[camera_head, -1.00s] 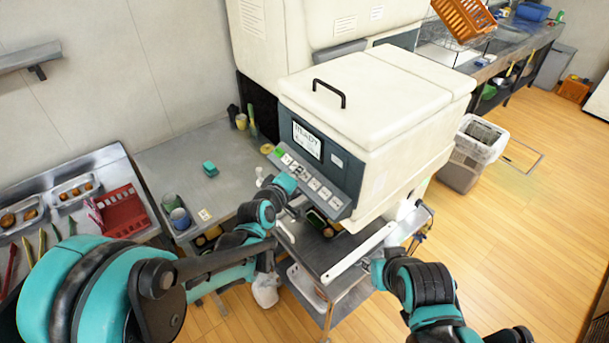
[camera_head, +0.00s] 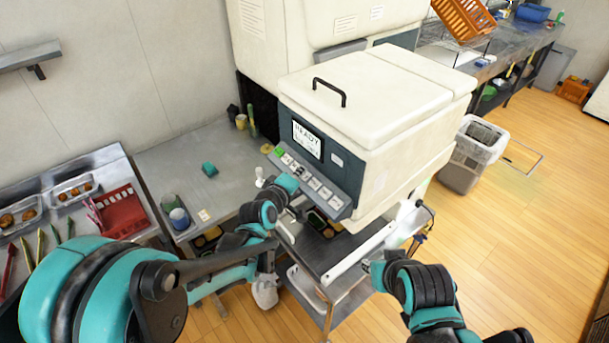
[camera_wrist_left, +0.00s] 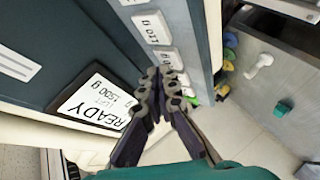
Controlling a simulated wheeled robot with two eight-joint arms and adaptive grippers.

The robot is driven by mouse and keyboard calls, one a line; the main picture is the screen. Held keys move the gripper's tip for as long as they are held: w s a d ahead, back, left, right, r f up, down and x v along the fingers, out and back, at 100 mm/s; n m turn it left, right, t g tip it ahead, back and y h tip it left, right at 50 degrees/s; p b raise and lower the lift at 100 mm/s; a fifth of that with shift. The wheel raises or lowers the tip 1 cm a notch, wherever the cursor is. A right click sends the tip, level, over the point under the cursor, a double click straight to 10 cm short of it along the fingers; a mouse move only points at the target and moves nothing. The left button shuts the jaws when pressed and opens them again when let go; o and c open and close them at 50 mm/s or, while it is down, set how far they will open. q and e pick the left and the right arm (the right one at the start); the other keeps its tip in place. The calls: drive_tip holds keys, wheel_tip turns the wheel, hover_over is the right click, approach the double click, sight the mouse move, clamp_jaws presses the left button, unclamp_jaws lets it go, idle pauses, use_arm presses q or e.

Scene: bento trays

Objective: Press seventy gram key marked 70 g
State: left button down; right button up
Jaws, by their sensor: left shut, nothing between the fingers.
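The control panel (camera_head: 310,180) of the cream machine has a slanted row of white keys and a green key (camera_head: 279,152) at its left end. Its display (camera_head: 307,141) reads READY and also shows in the left wrist view (camera_wrist_left: 97,103). My left gripper (camera_head: 296,171) is shut and empty over the key row. In the left wrist view its fingertips (camera_wrist_left: 163,82) lie in front of a white key (camera_wrist_left: 168,58) whose label is partly hidden; contact cannot be told. A key marked 110 g (camera_wrist_left: 152,27) is beside it. I cannot read 70 g. My right gripper (camera_head: 372,268) is low right, jaws unclear.
A steel cart (camera_head: 335,262) stands below the machine. The counter (camera_head: 228,160) to the left holds a small teal block (camera_head: 209,169) and cups (camera_head: 179,218). A red rack (camera_head: 122,211) stands further left. A waste bin (camera_head: 470,155) is at the right, with open floor beyond.

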use_arm(q)
drive_tip(key=shift+w+d+f+b, duration=0.15)
drive_tip(key=shift+d+f+b, duration=0.05)
drive_tip(key=shift+f+b, duration=0.25)
idle(0.3)
drive_tip(key=shift+r, duration=0.2)
drive_tip(key=shift+s+a+r+p, duration=0.25)
drive_tip(key=shift+a+r+p, duration=0.1)
drive_tip(key=shift+r+p, duration=0.25)
drive_tip(key=shift+r, duration=0.1)
drive_tip(key=r+p, duration=0.1)
drive_tip(key=s+a+r+p, duration=0.1)
drive_tip(key=a+r+p, duration=0.1)
drive_tip(key=r, duration=0.1)
drive_tip(key=shift+s+r, duration=0.1)
drive_tip(key=shift+s, duration=0.15)
idle(0.9)
